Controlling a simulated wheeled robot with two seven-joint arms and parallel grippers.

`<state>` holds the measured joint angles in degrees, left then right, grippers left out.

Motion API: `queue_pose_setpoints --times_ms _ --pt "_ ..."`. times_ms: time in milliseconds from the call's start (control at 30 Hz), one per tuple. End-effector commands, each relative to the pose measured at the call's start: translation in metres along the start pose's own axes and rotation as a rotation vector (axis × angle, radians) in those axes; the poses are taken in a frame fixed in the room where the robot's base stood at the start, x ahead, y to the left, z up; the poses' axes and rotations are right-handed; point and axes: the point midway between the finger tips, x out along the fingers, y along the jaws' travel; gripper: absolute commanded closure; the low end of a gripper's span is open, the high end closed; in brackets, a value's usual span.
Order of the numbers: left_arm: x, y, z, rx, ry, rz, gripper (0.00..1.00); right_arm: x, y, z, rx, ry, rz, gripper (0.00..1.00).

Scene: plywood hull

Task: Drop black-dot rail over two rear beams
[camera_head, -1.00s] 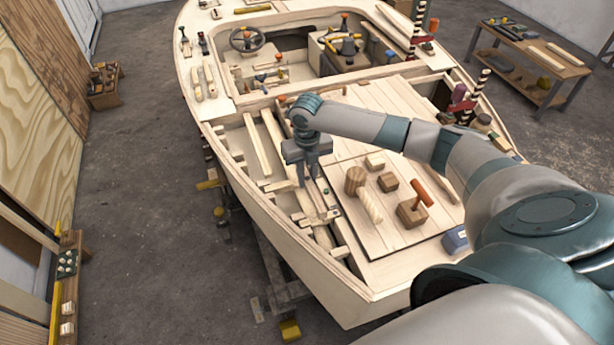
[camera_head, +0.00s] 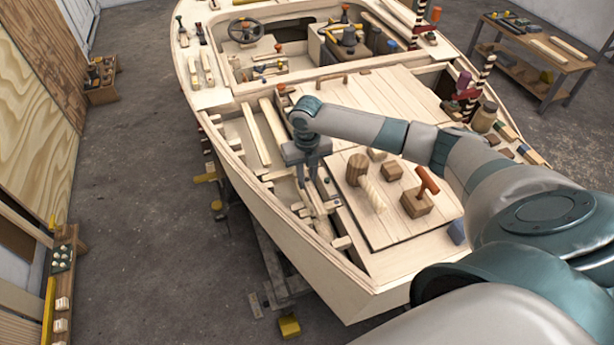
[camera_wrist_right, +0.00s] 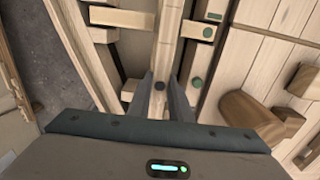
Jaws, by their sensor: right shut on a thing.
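My right gripper (camera_head: 311,182) is inside the open left part of the hull, fingers pointing down. In the right wrist view its fingers (camera_wrist_right: 170,92) are shut on a pale wooden rail (camera_wrist_right: 172,35) with a dark dot near the fingertips. The rail runs lengthwise away from the gripper. Pale cross pieces lie beside it, one on the left (camera_wrist_right: 120,17) and one with a green dot on the right (camera_wrist_right: 197,30). I cannot tell whether the rail rests on the beams or hangs above them. My left gripper is not in view.
A plank deck (camera_head: 400,222) right of the gripper carries a mallet-like tool (camera_head: 357,168), several brown blocks and an orange-handled tool (camera_head: 427,180). The hull's side edge (camera_head: 268,215) is close on the left. Loose pale strips (camera_head: 255,135) lie farther forward.

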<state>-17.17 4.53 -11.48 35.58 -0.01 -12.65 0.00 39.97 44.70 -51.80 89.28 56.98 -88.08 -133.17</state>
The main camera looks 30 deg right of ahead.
Motion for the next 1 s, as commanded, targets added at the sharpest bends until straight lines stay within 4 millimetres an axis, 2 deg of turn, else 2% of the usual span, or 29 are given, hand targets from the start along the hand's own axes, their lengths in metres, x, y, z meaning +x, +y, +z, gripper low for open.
queue_pose_setpoints --times_ms 300,1000 --pt "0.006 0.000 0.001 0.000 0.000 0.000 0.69 0.017 0.000 0.000 0.000 0.000 0.000 1.00" --pt "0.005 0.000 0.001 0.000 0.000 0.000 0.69 0.018 0.000 0.000 0.001 0.000 0.000 1.00"
